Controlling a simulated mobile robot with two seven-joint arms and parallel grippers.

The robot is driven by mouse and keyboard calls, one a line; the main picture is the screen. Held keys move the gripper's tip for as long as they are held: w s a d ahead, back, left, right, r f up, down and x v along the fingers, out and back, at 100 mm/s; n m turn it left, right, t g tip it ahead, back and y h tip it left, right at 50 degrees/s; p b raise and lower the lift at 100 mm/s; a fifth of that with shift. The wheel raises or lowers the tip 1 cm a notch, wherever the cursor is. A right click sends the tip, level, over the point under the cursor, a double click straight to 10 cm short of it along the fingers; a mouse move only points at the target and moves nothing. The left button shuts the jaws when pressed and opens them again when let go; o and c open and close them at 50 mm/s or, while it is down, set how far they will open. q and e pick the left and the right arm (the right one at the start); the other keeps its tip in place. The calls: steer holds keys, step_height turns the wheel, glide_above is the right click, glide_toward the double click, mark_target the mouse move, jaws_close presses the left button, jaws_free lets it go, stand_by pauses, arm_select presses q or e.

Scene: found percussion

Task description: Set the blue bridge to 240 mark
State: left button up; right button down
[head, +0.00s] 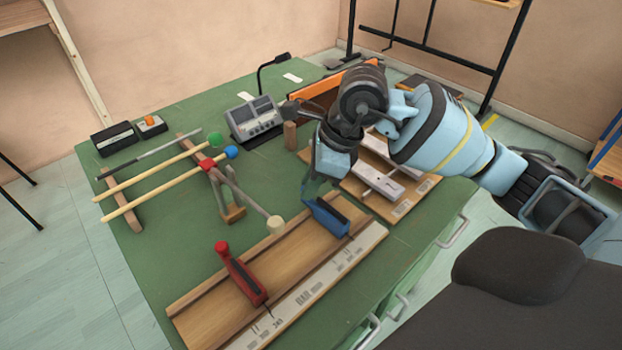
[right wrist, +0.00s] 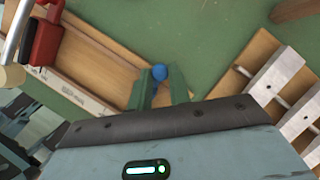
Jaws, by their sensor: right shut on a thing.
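The blue bridge (head: 331,219) stands at the right end of a long wooden trough board (head: 215,311) on the green table. My right gripper (head: 315,187) is above the bridge and shut on its upper part. In the right wrist view, the blue knob (right wrist: 160,73) of the bridge shows between the green fingertips. A pale scale strip (head: 331,268) with dark marks runs along the board's near side; its numbers are too small to read surely. A red bridge (head: 241,273) stands farther left on the same board. My left gripper is out of view.
A mallet with a cream head (head: 275,224) lies across a small wooden stand near the board's far edge. Other mallets with green (head: 215,139) and blue (head: 231,152) heads rest at the left. Grey metal bars (head: 380,183) lie right of my gripper. A grey device (head: 255,120) stands behind.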

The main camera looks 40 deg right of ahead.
steer(key=a, duration=0.3)
steer(key=a+p, duration=0.1)
steer(key=shift+s+a+r, duration=0.1)
steer(key=shift+s+a, duration=0.1)
steer(key=shift+s, duration=0.1)
steer(key=shift+a, duration=0.25)
steer(key=c, duration=1.3)
jaws_free()
